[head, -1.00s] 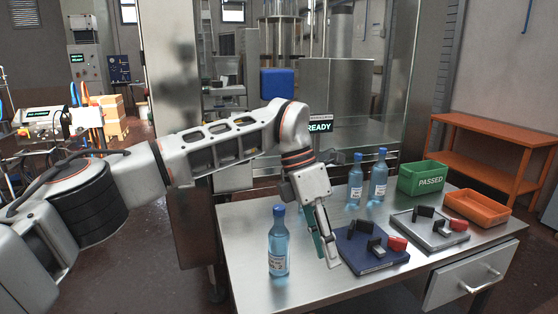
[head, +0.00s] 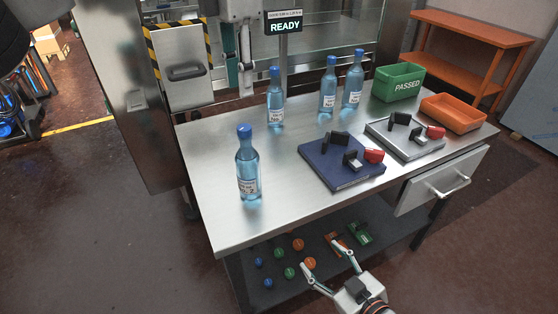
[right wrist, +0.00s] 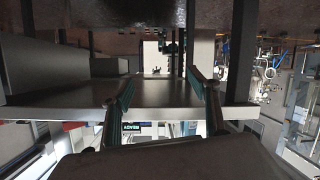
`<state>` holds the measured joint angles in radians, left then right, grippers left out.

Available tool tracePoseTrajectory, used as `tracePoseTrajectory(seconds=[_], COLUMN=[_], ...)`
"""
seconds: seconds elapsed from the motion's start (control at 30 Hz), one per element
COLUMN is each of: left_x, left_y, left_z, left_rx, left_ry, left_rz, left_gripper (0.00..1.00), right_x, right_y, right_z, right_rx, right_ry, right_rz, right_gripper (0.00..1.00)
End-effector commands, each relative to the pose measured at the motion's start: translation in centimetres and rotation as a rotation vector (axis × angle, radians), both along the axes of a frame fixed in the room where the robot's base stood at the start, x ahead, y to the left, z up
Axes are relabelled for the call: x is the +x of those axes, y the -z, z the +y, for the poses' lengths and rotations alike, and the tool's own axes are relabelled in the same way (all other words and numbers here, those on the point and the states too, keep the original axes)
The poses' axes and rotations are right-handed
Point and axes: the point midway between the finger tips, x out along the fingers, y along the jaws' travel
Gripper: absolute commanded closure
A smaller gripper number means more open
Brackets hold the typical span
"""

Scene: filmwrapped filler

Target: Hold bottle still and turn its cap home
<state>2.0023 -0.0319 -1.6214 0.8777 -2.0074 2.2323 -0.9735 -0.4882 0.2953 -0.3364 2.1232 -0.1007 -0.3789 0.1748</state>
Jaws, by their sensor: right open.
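A clear blue bottle with a white label (head: 247,178) stands upright near the front left of the steel table. A blue cap (head: 244,131) sits on its neck; how tightly cannot be told. Another bottle (head: 276,100) stands behind it, and two more, (head: 328,88) and (head: 352,82), stand at the back; all have blue caps. My left gripper (head: 241,92) hangs fingers down at the table's back edge, left of the second bottle and apart from it; its opening is unclear. My right gripper (head: 319,253) is open and empty, low in front of the table; its spread fingers show in the right wrist view (right wrist: 162,88).
A navy pad (head: 318,168) and a grey pad (head: 398,145) carry black and red fixtures. A green PASSED bin (head: 400,83) and an orange tray (head: 452,113) stand at right. Coloured caps lie on the lower shelf (head: 290,238). A drawer (head: 440,180) juts out at front right.

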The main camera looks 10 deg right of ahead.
Motion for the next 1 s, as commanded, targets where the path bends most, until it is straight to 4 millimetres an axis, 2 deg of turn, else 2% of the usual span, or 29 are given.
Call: tracePoseTrajectory(seconds=[0.03,0.1,0.33,0.8,0.9,1.0], left_x=[0.0,0.0,0.0,0.0,0.0,0.0], left_y=[0.0,0.0,0.0,0.0,0.0,0.0], left_z=[0.0,0.0,0.0,0.0,0.0,0.0], left_rx=[0.000,0.000,-0.001,-0.001,-0.001,-0.001], left_ry=[0.000,0.000,0.000,0.000,0.000,0.000], left_rz=[0.000,0.000,0.000,0.000,0.000,0.000], left_gripper=[0.72,0.72,0.72,0.72,0.72,0.72], right_x=[1.1,2.0,4.3,12.7,14.3,16.0], right_y=[-2.8,-6.4,-17.8,-30.8,-32.6,-33.5], right_z=[0.8,1.9,5.2,7.1,7.8,8.6], right_rx=[0.000,0.003,-0.048,-0.561,-0.624,-0.639], right_ry=[-0.031,-0.070,-0.209,-0.307,-0.328,-0.359], right_rz=[-0.058,-0.128,-0.384,-0.844,-0.897,-0.912], right_gripper=[0.40,0.40,0.40,0.40,0.40,0.40])
